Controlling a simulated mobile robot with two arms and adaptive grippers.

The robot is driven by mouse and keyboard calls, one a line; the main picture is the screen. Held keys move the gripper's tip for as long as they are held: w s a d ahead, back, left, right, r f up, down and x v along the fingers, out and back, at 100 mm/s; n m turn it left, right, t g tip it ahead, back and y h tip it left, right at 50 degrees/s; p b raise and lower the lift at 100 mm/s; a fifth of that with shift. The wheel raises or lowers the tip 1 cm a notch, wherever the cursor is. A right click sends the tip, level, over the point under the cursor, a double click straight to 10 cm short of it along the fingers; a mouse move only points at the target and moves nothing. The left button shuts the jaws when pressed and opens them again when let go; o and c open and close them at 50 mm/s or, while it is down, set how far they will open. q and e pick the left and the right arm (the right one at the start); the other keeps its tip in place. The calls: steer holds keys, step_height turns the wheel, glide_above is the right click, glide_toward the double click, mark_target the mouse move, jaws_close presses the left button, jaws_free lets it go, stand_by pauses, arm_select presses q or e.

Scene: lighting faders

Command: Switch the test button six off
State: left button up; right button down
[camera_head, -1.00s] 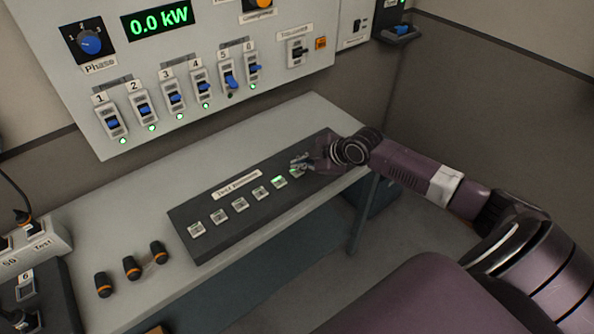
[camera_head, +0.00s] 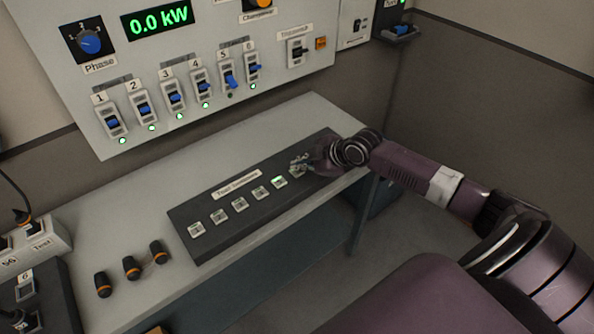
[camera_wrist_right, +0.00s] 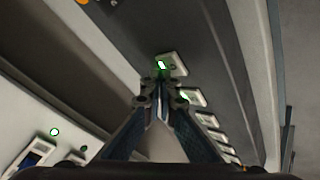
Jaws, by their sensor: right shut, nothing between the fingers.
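The dark test-button panel (camera_head: 188,240) lies on the grey desk with a row of small pale square buttons. Test button six, at the row's right end, is mostly hidden by my right gripper (camera_head: 299,162) in the head view. In the right wrist view the end button (camera_wrist_right: 171,65) glows green, just beyond the tips of my right gripper (camera_wrist_right: 162,88). The neighbouring button (camera_head: 280,182) is also lit green. My right gripper is shut and empty, close over the row's right end; contact cannot be told. My left gripper is not in view.
A wall panel (camera_head: 120,75) with numbered blue switches and green lamps stands behind the desk. Several black-and-orange knobs (camera_head: 132,267) rise at the desk's front left. A grey box (camera_head: 35,248) is at the far left. The desk (camera_head: 310,110) behind the button panel is clear.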

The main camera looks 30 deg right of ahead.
mark_target(299, 173)
steer(key=shift+f, duration=0.25)
stand_by(0.3)
steer(key=shift+r+p, duration=0.45)
step_height(299, 173, up, 6)
steer(key=p, duration=0.5)
steer(key=shift+r+p, duration=0.1)
steer(key=shift+p, duration=0.2)
stand_by(0.4)
